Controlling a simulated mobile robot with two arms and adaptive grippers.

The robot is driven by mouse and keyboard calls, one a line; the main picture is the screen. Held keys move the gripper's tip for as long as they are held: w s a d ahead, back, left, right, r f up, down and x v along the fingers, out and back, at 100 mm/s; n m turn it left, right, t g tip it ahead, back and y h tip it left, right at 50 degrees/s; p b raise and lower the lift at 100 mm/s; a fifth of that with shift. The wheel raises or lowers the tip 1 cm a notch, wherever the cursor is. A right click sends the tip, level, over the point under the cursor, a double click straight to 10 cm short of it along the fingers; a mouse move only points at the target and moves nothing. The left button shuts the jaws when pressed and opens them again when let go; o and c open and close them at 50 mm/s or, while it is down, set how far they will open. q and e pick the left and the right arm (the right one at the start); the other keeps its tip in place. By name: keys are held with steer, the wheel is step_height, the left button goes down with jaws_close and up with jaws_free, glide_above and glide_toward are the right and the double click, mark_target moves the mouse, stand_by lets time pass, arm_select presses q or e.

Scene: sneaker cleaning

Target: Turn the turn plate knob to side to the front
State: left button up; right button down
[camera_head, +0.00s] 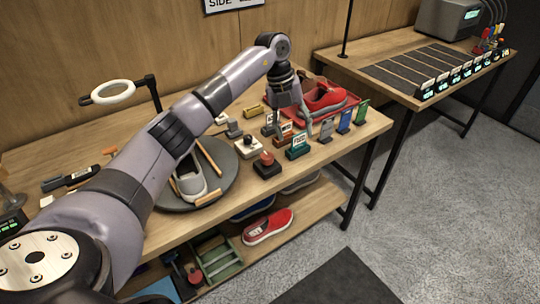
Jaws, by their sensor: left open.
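The round dark turn plate (222,190) lies on the table, partly hidden by my left arm. A light grey sneaker (190,183) sits on it between wooden strips. Right of the plate stands a small white box with a dark round knob (249,141); its pointing direction is too small to read. Beside it is a black box with a red button top (267,158). My left gripper (292,128) is open, pointing down right of the knob box, near small labelled blocks and the red tray. I cannot tell whether it touches anything. My right gripper is out of view.
A red sneaker (322,97) sits in the red tray (350,97). Several coloured labelled stands, including a green one (298,148), line the table's front edge. A ring lamp (112,92) stands at the back left. Another red sneaker (268,226) lies on the lower shelf.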

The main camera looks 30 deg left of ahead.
mark_target(267, 155)
arm_select(q)
steer(key=s+a+r+n+y, duration=0.25)
steer(key=a+r, duration=0.25)
steer(key=a, duration=0.3)
steer(key=shift+m+g+y, duration=0.3)
steer(key=shift+m+y, duration=0.05)
steer(key=shift+m, duration=0.1)
steer(key=f+p, duration=0.1)
steer(key=f, duration=0.4)
steer(key=f+p, duration=0.1)
steer(key=f, duration=0.4)
steer(key=f+p, duration=0.1)
steer(key=f, duration=0.4)
steer(key=shift+w+d+f, duration=0.25)
steer(key=shift+w+d, duration=0.05)
steer(key=shift+w, duration=0.05)
steer(key=shift+f, duration=0.65)
steer(key=shift+c, duration=0.3)
steer(key=c, duration=1.1)
